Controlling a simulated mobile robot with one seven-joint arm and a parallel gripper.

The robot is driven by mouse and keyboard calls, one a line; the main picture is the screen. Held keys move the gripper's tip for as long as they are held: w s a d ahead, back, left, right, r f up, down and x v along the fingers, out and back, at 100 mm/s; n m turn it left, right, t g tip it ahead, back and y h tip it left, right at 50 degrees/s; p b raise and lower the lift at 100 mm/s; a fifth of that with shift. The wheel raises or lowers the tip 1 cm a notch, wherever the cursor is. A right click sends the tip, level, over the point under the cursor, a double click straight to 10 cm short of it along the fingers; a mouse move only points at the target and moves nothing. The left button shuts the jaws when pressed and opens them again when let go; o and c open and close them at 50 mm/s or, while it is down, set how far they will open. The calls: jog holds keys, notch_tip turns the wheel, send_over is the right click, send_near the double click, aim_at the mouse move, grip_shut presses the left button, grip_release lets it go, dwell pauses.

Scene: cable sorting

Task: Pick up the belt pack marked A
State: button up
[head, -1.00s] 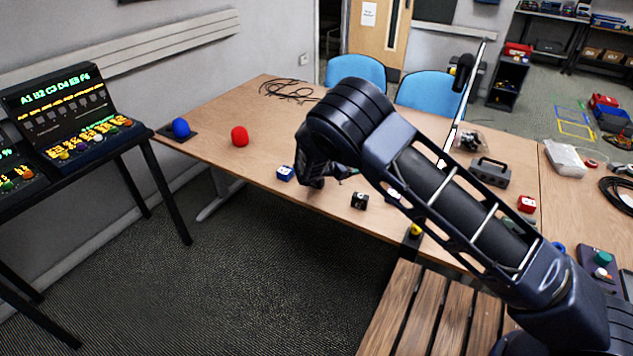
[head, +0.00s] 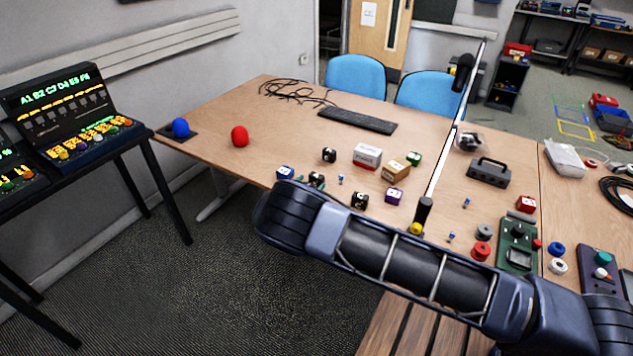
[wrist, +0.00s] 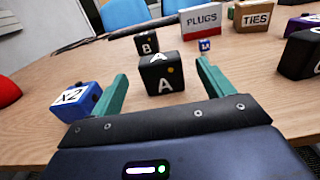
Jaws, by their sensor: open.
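The belt pack marked A is a black cube (wrist: 162,75) with white letters and a small orange dot. It stands on the table, framed by the two green fingers of my open gripper (wrist: 161,70) in the wrist view. A gap shows on each side of it. I cannot tell whether it is between the fingertips or just beyond them. In the head view the belt pack (head: 316,178) shows just past my arm's end, which hides most of my gripper.
A blue cube marked X2 (wrist: 76,100) stands close to the left finger. A black cube marked B (wrist: 147,43) is behind the pack. Another black cube (head: 360,201) is to the right. PLUGS (head: 367,157) and TIES (head: 396,170) boxes stand farther right.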

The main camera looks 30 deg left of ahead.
aim_at(319, 174)
jog(key=shift+w+r, duration=0.1)
jog(key=shift+w, duration=3.5)
jog(key=shift+c, duration=0.2)
jog(key=c, duration=1.1)
